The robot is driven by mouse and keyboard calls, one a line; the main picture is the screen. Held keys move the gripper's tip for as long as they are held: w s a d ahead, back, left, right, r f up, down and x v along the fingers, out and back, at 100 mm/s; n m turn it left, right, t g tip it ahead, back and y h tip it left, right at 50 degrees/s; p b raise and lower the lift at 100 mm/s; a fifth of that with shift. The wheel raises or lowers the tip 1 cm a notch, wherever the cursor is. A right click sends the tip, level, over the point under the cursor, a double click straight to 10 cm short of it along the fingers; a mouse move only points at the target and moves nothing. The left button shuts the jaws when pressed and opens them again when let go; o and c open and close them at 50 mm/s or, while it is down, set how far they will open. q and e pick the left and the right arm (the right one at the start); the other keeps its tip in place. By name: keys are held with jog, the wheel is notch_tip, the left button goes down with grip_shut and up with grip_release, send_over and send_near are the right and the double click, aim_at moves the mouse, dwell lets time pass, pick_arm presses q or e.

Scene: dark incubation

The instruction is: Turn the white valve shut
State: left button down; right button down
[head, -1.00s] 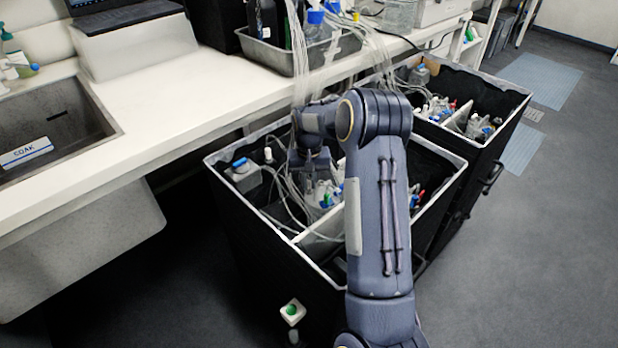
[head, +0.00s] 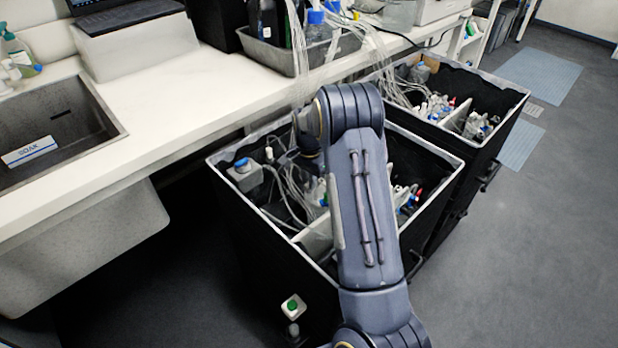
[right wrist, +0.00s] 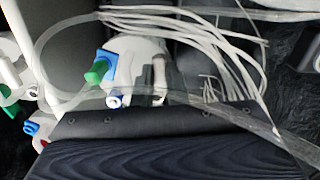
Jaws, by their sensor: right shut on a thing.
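A small white piece (head: 268,153), which looks like the white valve, stands among the clear tubes in the near black bin. My right gripper (head: 286,158) is beside it, largely hidden behind my arm. In the right wrist view a pale upright piece (right wrist: 158,70) shows at the fingers of my right gripper (right wrist: 150,97), in front of a white container. The gripper is shut on what appears to be this valve, though the contact is mostly hidden. My left gripper is not in view.
The near bin (head: 228,152) also holds a blue-capped bottle (head: 243,172) and fittings. Clear tubes (right wrist: 190,25) run close around the gripper. A green-and-blue fitting (right wrist: 100,70) is at its left. A second bin (head: 515,92) stands behind, and the white counter (head: 195,95) is at left.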

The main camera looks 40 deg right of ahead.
jog(key=shift+m, duration=0.3)
dwell(0.4)
jog(key=c, duration=1.4)
grip_release()
jog(key=shift+c, duration=0.2)
notch_tip(320, 180, up, 8)
jog(key=shift+f+p, duration=0.1)
jog(key=shift+p, duration=0.35)
jog(key=shift+s, duration=0.1)
